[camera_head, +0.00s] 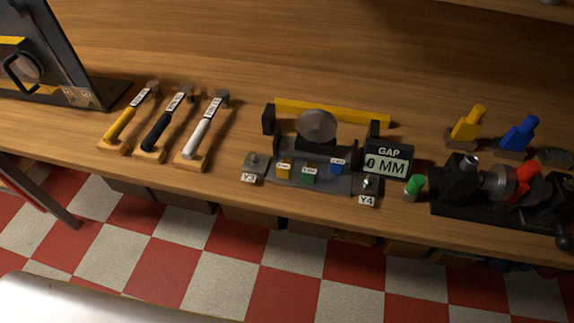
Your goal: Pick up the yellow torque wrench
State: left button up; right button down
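The yellow torque wrench (123,121) lies on the wooden workbench at the left, its handle end on a small wooden block and its grey head pointing to the back right. A white label sits on its shaft. It is the leftmost of a row of three wrenches. The black wrench (157,129) lies just to its right, and the white wrench (197,136) lies right of that. Nothing touches the yellow wrench except its rest. Neither of my grippers shows in this view.
A dark panel (62,55) with a base stands left of the wrenches. A gauge fixture (313,178) with a "0 MM" display (386,164) sits mid-bench. A dark vise-like device (480,207) and yellow and blue pieces stand right. Bench behind the wrenches is clear.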

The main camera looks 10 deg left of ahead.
aim_at(153, 86)
jog(key=u, duration=1.3)
jog(key=z, duration=0.4)
jog(key=j+z, duration=0.1)
jog(key=z, duration=0.25)
jog(key=j+z, duration=0.1)
jog(key=z, duration=0.3)
jog(key=j+z, duration=0.1)
jog(key=z, duration=0.3)
jog(key=k+j+z, duration=0.1)
jog(key=j+z, duration=0.2)
jog(key=j, duration=0.15)
jog(key=k+j+z, duration=0.1)
jog(key=j+z, duration=0.2)
jog(key=j, duration=0.2)
jog(key=k+j+z, duration=0.15)
jog(key=j+z, duration=0.15)
jog(key=k+j+z, duration=0.3)
jog(key=j, duration=0.2)
jog(key=k+j+z, duration=0.3)
jog(key=i+j, duration=0.05)
jog(key=i, duration=0.05)
